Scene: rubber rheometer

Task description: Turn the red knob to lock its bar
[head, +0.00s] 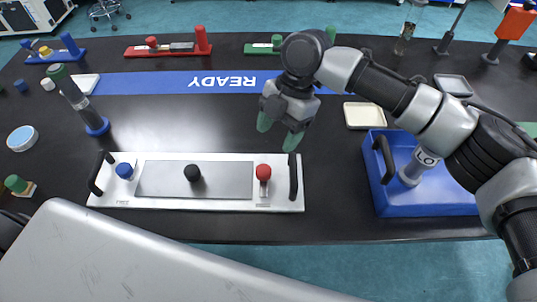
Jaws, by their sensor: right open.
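The red knob (263,172) stands on the right part of a white panel (220,203) at the front of the table. A small metal bar or slot piece (264,190) shows just below the knob; its exact position is hard to tell. A black knob (192,173) sits on the grey middle plate and a blue knob (124,170) at the left. My right gripper (280,136) is open and empty, with green fingertips pointing down. It appears above and behind the red knob, apart from it. My left gripper is not in view.
Black handles (293,177) flank the panel. A blue bin (432,203) stands at the right under my right arm. A blue READY strip (170,83) lies behind the panel, with a small tray (364,116) beside it. Bare black table lies between panel and strip.

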